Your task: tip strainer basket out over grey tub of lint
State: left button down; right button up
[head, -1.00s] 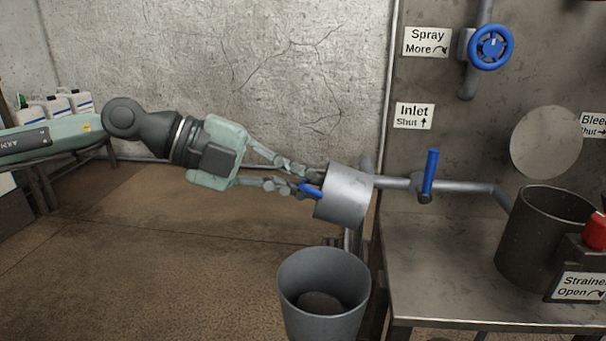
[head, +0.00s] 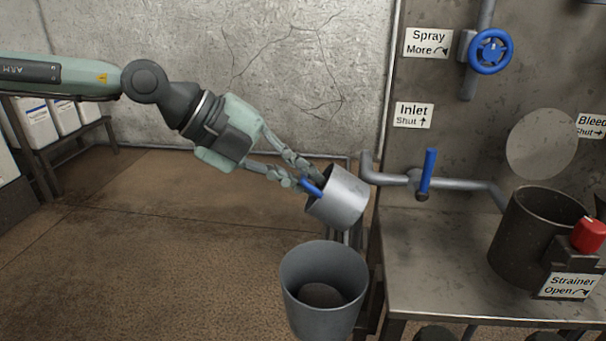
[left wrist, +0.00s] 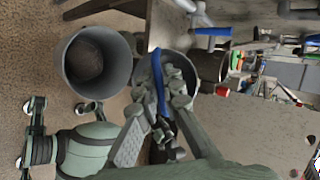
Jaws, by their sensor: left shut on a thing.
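My left gripper (head: 305,182) is shut on the blue handle (head: 311,187) of the metal strainer basket (head: 342,202). The basket is a short grey cylinder, held in the air and tilted. It is above and slightly right of the middle of the grey tub (head: 292,290), apart from it. The tub is open at the top, and a dark brown lump of lint (head: 321,294) lies at its bottom. In the left wrist view the tub (left wrist: 122,68) and lint (left wrist: 85,60) show left of the blue handle (left wrist: 158,80). The basket's inside is mostly hidden.
A metal bench (head: 430,270) stands right of the tub. On it is a dark open strainer pot (head: 525,240) with a red knob (head: 588,235). A pipe with a blue inlet lever (head: 428,172) runs behind the basket. The floor (head: 150,240) to the left is clear.

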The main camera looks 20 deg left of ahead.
pick_arm(q)
jog(key=shift+r+g+y, duration=0.3)
jog(key=shift+y, duration=0.6)
